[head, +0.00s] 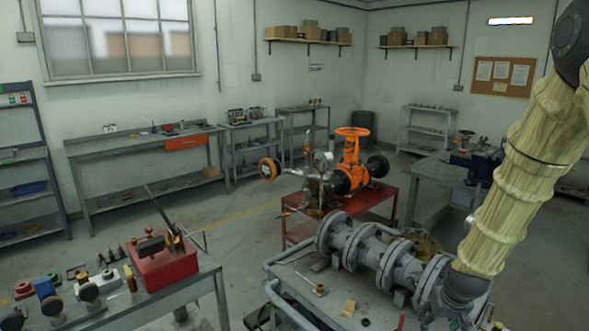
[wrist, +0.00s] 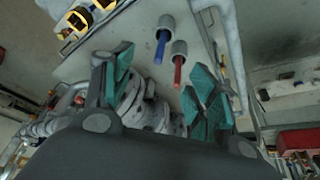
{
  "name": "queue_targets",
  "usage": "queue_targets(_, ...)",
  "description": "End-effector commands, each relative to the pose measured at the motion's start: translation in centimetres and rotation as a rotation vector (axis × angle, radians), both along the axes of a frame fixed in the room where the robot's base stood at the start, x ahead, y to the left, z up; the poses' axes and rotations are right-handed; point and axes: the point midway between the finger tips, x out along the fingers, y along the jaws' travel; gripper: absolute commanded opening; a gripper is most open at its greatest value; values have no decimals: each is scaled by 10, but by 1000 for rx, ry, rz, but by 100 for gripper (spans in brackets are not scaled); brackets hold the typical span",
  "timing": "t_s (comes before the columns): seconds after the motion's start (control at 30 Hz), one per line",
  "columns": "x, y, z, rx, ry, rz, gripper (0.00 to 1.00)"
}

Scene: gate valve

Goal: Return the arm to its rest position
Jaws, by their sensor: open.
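My arm (head: 528,165) comes down from the upper right of the head view in a pale yellow sleeve. Its dark wrist end (head: 462,290) is low in front of the grey flanged pipe (head: 360,245), partly past the lower edge of the picture. In the wrist view my gripper (wrist: 160,88) has its two teal-padded fingers well apart, with nothing held between them. Beyond them, grey flanges (wrist: 130,103) show in the gap. Whether the arm touches the pipe cannot be told.
A grey cart (head: 290,272) carries the pipe. An orange valve (head: 352,165) stands on a red table (head: 390,195) behind it. A red box (head: 165,262) is on the left bench. A blue-handled tool (wrist: 161,46) and a red-handled one (wrist: 178,68) lie near the fingers. Open floor (head: 225,220) lies left of the cart.

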Motion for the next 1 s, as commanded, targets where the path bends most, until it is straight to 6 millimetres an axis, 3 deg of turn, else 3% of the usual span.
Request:
queue_targets(0.03,-6,3,-17,-3,15,3,58)
queue_targets(0.17,-23,12,-52,-9,39,5,58)
queue_targets(0.67,-154,67,-235,-15,182,32,58)
queue_targets(1.0,-265,110,-329,19,281,53,58)
